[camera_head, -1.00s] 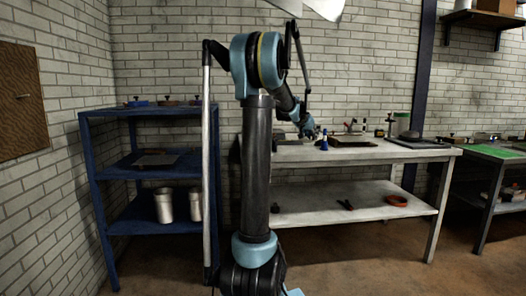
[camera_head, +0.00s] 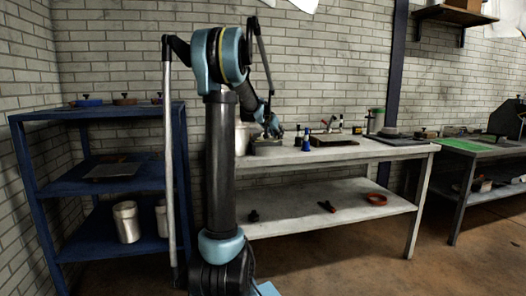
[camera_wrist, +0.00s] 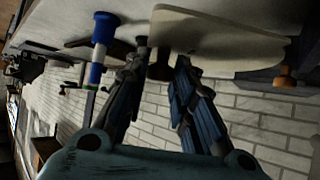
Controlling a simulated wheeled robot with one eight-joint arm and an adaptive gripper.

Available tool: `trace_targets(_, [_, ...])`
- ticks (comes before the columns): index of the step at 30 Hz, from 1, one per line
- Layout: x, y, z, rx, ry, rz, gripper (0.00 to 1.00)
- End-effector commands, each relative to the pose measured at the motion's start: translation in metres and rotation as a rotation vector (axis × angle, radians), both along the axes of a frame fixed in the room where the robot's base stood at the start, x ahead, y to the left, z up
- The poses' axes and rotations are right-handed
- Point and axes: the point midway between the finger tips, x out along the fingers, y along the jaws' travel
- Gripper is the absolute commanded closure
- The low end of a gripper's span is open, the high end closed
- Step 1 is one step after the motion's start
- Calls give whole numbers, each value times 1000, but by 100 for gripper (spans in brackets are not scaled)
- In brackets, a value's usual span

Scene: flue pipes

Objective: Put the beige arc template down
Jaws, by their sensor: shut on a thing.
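The beige arc template (camera_wrist: 220,38) is a flat, pale plate with a curved edge, in the upper middle of the wrist view. A dark knob (camera_wrist: 160,66) on it sits between the fingertips of my gripper (camera_wrist: 157,62). My gripper is shut on the template by this knob. The template is close to the bench surface; I cannot tell whether it touches. In the head view my gripper (camera_head: 270,128) is over the left part of the pale workbench (camera_head: 370,150), and the template cannot be made out clearly there.
A blue and white object (camera_wrist: 101,45) stands beside the gripper; an orange knob (camera_wrist: 285,76) shows on the other side. A dark board (camera_head: 333,140) lies on the bench. A blue shelf (camera_head: 95,113) stands left, and a green-topped table (camera_head: 465,147) right.

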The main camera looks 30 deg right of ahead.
Motion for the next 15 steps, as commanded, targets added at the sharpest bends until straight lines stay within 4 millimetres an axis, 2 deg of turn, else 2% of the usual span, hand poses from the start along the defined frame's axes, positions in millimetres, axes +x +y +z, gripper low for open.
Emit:
trace_targets(4, [1, 2, -22, 0, 0, 3, 100])
trace_targets(11, [2, 3, -37, 0, 0, 4, 100])
trace_targets(15, [2, 3, -53, 0, 0, 4, 100])
